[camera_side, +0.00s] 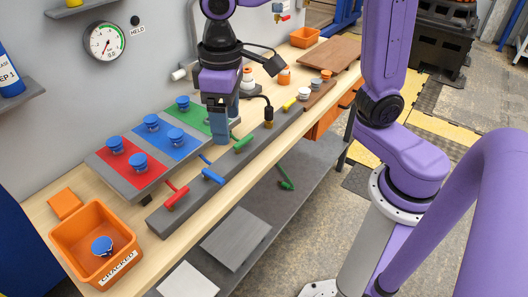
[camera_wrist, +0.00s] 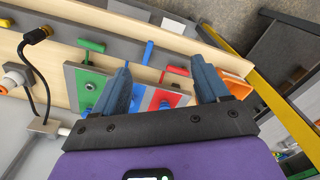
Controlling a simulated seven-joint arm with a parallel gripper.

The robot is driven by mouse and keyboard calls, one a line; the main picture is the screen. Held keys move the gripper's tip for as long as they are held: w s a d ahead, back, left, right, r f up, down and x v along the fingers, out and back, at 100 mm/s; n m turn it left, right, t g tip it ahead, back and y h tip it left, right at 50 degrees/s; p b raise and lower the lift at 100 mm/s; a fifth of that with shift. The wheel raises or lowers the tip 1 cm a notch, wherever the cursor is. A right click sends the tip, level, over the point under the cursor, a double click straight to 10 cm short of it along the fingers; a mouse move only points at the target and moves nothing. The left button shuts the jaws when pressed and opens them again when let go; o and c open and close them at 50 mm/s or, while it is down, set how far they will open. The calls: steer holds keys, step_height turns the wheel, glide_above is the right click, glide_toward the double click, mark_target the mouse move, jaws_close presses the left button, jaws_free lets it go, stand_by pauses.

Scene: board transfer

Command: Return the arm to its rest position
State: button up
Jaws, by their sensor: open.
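My gripper (camera_side: 221,122) hangs fingers down above the workbench, beside the green end of the board. In the wrist view its two fingers (camera_wrist: 162,84) are wide apart with nothing held between them. The grey board (camera_side: 135,182) carries red, blue and green panels with several blue knobs on them. Part of the green panel (camera_side: 196,120) is hidden behind the gripper. The panels also show beneath the fingers in the wrist view, the green panel (camera_wrist: 90,82) at the left. I cannot tell the exact height of the fingertips.
A grey rail (camera_side: 228,160) with red, blue and green T-handles runs along the bench front. An orange bin (camera_side: 70,240) marked "CRACKED" holds one blue knob (camera_side: 102,245). A thin bent stalk (camera_side: 267,112) stands close right of the gripper. A gauge (camera_side: 104,41) hangs on the wall.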

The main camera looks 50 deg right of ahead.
steer(key=s+d+f+n, duration=0.3)
steer(key=s+d, duration=0.3)
steer(key=s, duration=0.2)
steer(key=s+d+f+n, duration=0.3)
steer(key=s+d, duration=0.4)
steer(key=s, duration=0.1)
steer(key=shift+s+d+f+n, duration=0.2)
steer(key=shift+n, duration=0.2)
